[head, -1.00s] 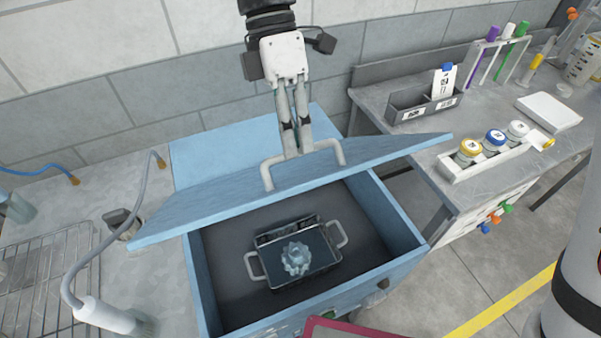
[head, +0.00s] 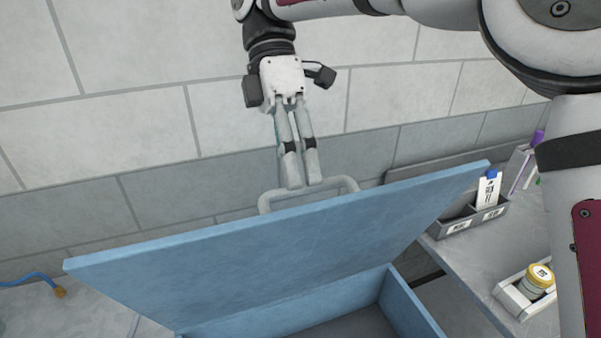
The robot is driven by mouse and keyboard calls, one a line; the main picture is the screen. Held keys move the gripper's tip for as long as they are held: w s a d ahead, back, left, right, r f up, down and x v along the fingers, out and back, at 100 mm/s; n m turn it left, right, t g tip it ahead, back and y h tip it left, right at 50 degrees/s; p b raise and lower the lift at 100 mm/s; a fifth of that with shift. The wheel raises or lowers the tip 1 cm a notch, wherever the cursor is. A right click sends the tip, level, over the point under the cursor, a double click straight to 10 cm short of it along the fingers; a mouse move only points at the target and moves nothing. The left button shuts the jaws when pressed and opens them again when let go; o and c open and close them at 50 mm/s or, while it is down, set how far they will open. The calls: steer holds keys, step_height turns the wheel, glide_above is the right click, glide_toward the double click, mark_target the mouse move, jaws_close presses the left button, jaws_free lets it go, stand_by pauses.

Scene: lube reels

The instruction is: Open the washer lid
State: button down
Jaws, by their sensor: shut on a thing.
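The blue washer lid (head: 290,255) is raised and tilted up steeply, with its flat underside facing me. Its grey bar handle (head: 340,184) shows above the lid's upper edge. My gripper (head: 303,184) points down at the handle with its two fingers close together on the bar. Below the lid, part of the blue washer box (head: 408,305) shows, with a dark floor inside. The rest of the box is out of the picture.
A grey tiled wall (head: 120,90) stands close behind the lid. On the right, a bench holds a grey bin with a labelled card (head: 489,188) and a white rack with a yellow-capped jar (head: 538,281). A blue hose (head: 30,277) lies at the left.

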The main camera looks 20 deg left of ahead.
steer(key=shift+w+a+f, duration=0.1)
steer(key=shift+w+f, duration=0.35)
steer(key=shift+f, duration=0.25)
steer(key=c, duration=1.5)
jaws_free()
steer(key=shift+o, duration=0.3)
steer(key=shift+w+a, duration=0.1)
steer(key=shift+c, duration=0.5)
